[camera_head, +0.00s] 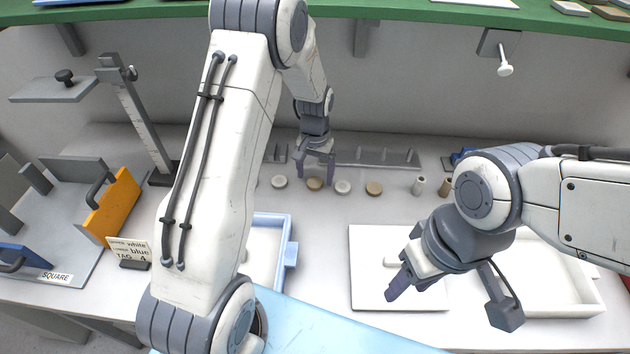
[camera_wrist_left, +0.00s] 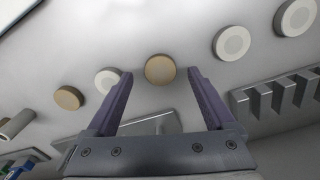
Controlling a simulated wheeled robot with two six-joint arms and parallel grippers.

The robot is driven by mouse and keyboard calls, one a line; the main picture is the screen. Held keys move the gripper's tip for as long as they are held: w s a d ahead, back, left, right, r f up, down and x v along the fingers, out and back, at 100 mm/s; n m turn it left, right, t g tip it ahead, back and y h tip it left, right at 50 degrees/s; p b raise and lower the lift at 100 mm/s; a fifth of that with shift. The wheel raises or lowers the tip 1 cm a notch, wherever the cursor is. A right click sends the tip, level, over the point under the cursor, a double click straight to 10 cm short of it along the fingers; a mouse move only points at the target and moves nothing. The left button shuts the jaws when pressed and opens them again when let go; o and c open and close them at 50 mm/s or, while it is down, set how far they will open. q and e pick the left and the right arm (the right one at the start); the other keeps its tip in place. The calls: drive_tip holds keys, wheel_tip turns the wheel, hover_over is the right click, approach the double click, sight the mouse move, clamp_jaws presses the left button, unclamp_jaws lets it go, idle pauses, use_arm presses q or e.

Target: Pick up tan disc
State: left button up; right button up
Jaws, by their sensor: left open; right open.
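A tan disc (camera_head: 314,184) lies on the bench in a row with white discs. My left gripper (camera_head: 315,175) is open and points down over it. In the left wrist view this tan disc (camera_wrist_left: 160,68) shows between the two open fingertips (camera_wrist_left: 160,76), and nothing is gripped. I cannot tell the exact height of the fingers above it. A second tan disc (camera_head: 374,188) lies further right, and it also shows in the left wrist view (camera_wrist_left: 68,98). My right gripper (camera_head: 410,284) is open and empty over a white board (camera_head: 372,262).
A grey slotted rack (camera_head: 375,158) stands behind the row. Small cylinders (camera_head: 419,186) stand to the right. A blue-edged tray (camera_head: 289,254) and a white tray (camera_head: 560,303) are nearer. A green shelf (camera_head: 400,13) spans above.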

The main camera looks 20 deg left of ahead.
use_arm(q)
drive_tip(key=shift+f, duration=0.8)
clamp_jaws()
drive_tip(key=shift+r, duration=0.1)
